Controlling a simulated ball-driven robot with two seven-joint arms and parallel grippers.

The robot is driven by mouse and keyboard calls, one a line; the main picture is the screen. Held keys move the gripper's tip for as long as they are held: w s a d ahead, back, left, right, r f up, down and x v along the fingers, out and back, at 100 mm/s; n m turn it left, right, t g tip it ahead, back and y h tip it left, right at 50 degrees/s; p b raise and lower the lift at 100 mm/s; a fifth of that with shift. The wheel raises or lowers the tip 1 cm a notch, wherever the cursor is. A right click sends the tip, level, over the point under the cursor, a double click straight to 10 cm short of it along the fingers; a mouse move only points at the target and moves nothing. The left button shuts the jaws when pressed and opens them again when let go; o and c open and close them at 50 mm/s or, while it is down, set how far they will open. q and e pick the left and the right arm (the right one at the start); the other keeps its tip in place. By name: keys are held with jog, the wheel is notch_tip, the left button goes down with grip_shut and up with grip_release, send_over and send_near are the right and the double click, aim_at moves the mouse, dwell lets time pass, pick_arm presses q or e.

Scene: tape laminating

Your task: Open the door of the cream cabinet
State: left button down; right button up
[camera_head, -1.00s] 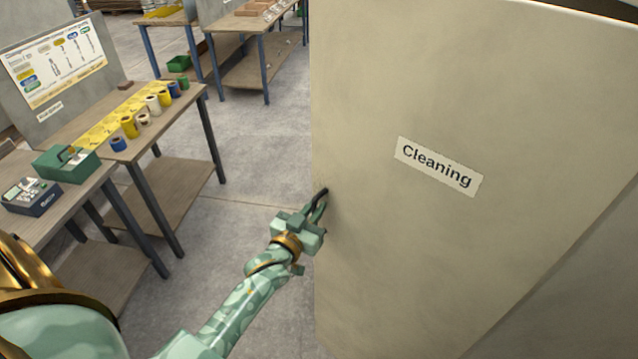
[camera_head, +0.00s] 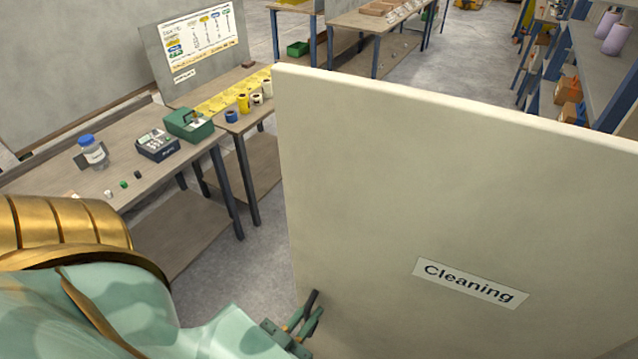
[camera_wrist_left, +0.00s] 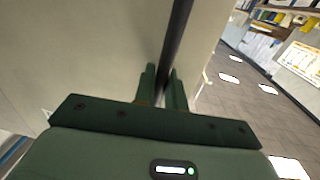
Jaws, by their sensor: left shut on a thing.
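The cream cabinet's door (camera_head: 400,190) is a broad flat panel with a "Cleaning" label (camera_head: 470,283). Its thin top edge shows, with the room visible beyond it, so it stands swung out; the cabinet's body cannot be made out in the head view. A dark bar handle (camera_head: 310,300) sits low near the door's left edge. My left gripper (camera_head: 303,322) is shut on this handle. In the left wrist view, the handle (camera_wrist_left: 178,40) runs between the two green fingers of the gripper (camera_wrist_left: 163,88). My right gripper is not in view.
Tape rolls (camera_head: 244,103) stand behind. Blue shelving (camera_head: 600,75) is beyond the door. Grey floor (camera_head: 262,240) is clear between bench and door.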

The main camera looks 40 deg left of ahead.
pick_arm(q)
jog(key=shift+s+d, duration=0.15)
jog(key=shift+s, duration=0.3)
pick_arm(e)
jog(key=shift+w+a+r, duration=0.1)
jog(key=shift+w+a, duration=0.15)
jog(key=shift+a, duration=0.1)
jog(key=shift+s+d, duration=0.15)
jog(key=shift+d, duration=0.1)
pick_arm(q)
jog(key=c, duration=1.8)
grip_release()
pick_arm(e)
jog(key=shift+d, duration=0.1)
pick_arm(q)
jog(key=shift+s, duration=0.1)
jog(key=s+d+b, duration=0.1)
jog(key=s+b, duration=0.1)
jog(key=s, duration=1.4)
jog(key=shift+d+b, duration=0.25)
jog(key=shift+b, duration=0.1)
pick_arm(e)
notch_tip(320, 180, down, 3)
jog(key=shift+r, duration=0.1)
